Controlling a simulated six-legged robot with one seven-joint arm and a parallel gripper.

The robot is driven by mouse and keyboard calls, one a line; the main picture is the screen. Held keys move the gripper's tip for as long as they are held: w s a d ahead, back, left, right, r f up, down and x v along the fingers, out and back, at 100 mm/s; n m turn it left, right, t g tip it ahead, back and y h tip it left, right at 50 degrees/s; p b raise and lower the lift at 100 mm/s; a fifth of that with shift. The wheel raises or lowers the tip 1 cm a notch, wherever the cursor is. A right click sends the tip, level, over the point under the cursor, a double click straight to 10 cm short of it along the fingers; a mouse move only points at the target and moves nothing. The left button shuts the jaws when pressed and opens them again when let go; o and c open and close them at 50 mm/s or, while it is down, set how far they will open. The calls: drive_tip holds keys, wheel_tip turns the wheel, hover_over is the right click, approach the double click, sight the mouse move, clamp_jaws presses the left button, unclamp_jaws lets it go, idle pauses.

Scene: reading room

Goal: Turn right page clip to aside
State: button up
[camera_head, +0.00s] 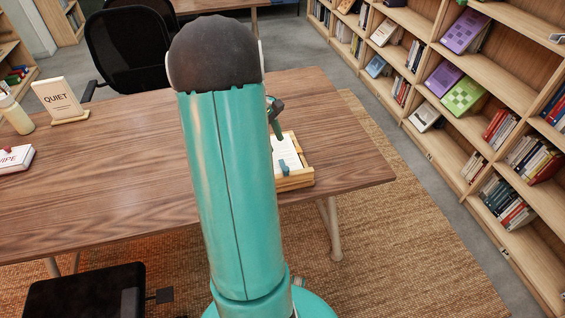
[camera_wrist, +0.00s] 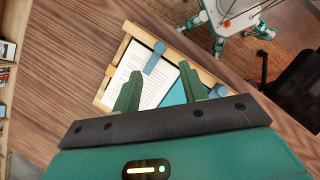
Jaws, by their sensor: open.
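A shallow wooden tray-like stand (camera_wrist: 109,72) holds a white printed page (camera_wrist: 131,72) and a teal panel (camera_wrist: 174,97). One blue clip (camera_wrist: 154,58) reaches from the tray's edge over the page. A second blue clip (camera_wrist: 218,91) sits further right on the same edge, near my right finger. In the head view, the tray (camera_head: 295,181) is at the table's right end, with one blue clip (camera_head: 284,168) over its near edge; my arm hides its left part. My gripper (camera_wrist: 160,68) is open and empty above the tray, its fingers overlapping the page and panel in the wrist view.
The wooden table (camera_head: 110,160) is mostly clear. At its left are a QUIET sign (camera_head: 58,98), a bottle (camera_head: 14,114) and a white box (camera_head: 14,159). A black chair (camera_head: 130,50) stands behind; bookshelves (camera_head: 470,100) line the right.

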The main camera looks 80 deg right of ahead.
sight(286, 168)
drive_tip(key=x, duration=0.9)
drive_tip(key=shift+f, duration=0.3)
clamp_jaws()
